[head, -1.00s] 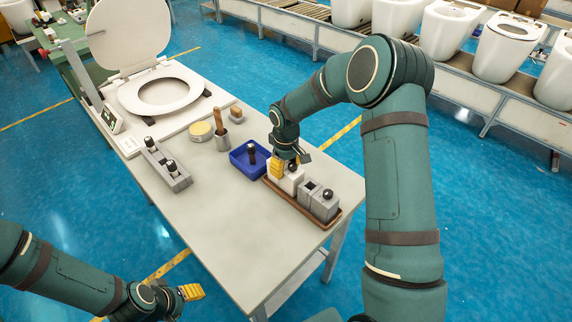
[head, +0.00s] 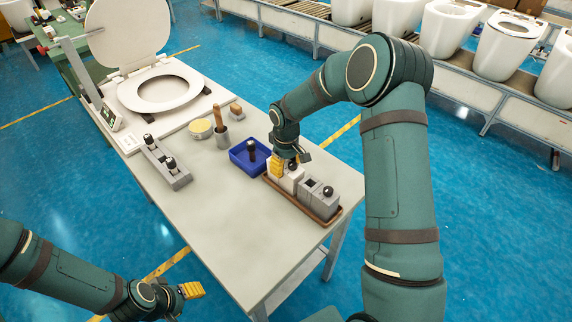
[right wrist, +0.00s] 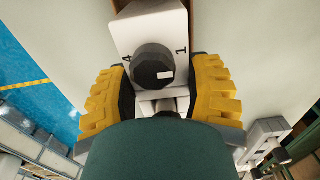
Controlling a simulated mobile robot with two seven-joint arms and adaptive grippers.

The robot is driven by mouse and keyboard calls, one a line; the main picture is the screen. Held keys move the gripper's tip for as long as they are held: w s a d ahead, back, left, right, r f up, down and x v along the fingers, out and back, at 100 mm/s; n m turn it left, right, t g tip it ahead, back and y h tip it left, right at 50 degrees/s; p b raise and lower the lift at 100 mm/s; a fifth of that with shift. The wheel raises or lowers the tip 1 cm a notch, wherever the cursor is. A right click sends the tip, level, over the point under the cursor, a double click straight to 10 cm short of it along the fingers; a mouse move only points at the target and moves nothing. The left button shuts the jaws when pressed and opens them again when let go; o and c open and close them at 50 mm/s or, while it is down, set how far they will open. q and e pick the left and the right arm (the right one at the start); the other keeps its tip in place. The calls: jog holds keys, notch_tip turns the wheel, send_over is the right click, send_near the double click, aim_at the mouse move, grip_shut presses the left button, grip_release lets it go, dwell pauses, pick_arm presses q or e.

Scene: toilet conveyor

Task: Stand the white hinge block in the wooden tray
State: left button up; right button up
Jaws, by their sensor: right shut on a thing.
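The white hinge block (head: 292,180) is at the far left end of the wooden tray (head: 304,210), beside grey blocks. My right gripper (head: 287,168) is shut on it from above. In the right wrist view the white block (right wrist: 150,25) shows a black knob and the marks 4 and 1, between the yellow fingers. It looks upright; its base is hidden, so I cannot tell whether it touches the tray floor. My left gripper (head: 190,291) is off the table's near left side, with no block at it; its finger gap is unclear.
Two grey blocks (head: 323,203) fill the rest of the tray. A blue bin (head: 236,163) with a black-knobbed part is just left of it. The table's near part is clear.

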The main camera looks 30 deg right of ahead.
jog(key=o, duration=1.3)
jog(key=shift+o, duration=0.2)
notch_tip(320, 180, up, 12)
